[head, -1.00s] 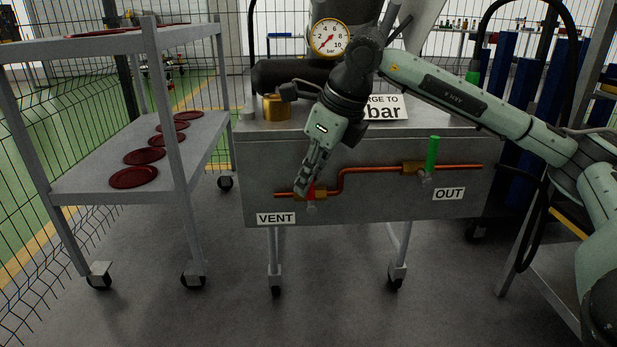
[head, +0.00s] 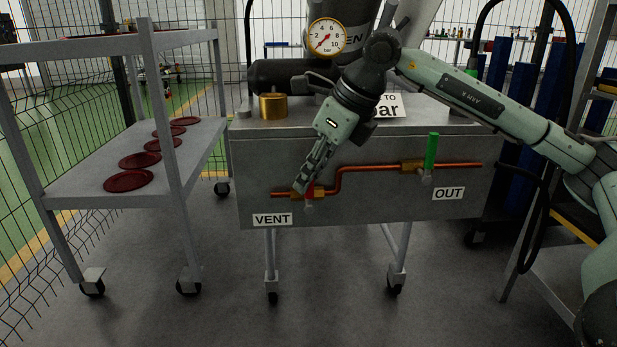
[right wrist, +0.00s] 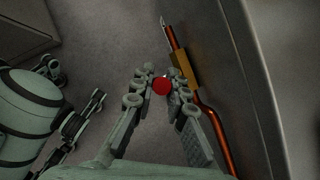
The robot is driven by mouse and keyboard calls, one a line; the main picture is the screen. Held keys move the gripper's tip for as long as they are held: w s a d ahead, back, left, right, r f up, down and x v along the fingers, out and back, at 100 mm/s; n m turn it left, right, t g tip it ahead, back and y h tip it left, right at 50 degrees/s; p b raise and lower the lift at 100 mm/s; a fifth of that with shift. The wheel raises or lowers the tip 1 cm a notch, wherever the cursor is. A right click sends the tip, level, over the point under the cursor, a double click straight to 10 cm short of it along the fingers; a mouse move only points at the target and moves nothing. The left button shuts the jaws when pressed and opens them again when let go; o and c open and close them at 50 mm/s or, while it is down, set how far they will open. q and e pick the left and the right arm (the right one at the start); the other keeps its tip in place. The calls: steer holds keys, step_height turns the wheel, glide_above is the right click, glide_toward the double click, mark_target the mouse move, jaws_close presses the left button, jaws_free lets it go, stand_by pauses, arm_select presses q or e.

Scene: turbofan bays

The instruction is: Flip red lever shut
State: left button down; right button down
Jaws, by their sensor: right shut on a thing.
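The red lever (right wrist: 161,86) is on the brass vent valve (head: 315,192) at the left of the copper pipe on the grey cart's front panel. In the right wrist view its round red end sits between my fingertips. My right gripper (head: 301,187) is shut on it; it also shows in the right wrist view (right wrist: 160,80). In the head view the fingers hide most of the lever, so its exact angle cannot be told. My left gripper (right wrist: 78,92) shows at the left of the right wrist view, its fingers apart and empty.
A green lever (head: 432,151) stands upright on the outlet valve to the right. A VENT label (head: 272,219) is below the red lever. A shelf trolley (head: 75,190) with several dark red discs stands left. A pressure gauge (head: 327,37) is above the cart.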

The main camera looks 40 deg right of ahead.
steer(key=c, duration=1.5)
jaws_free()
steer(key=shift+r, duration=0.1)
steer(key=v, duration=1.2)
steer(key=shift+s, duration=0.1)
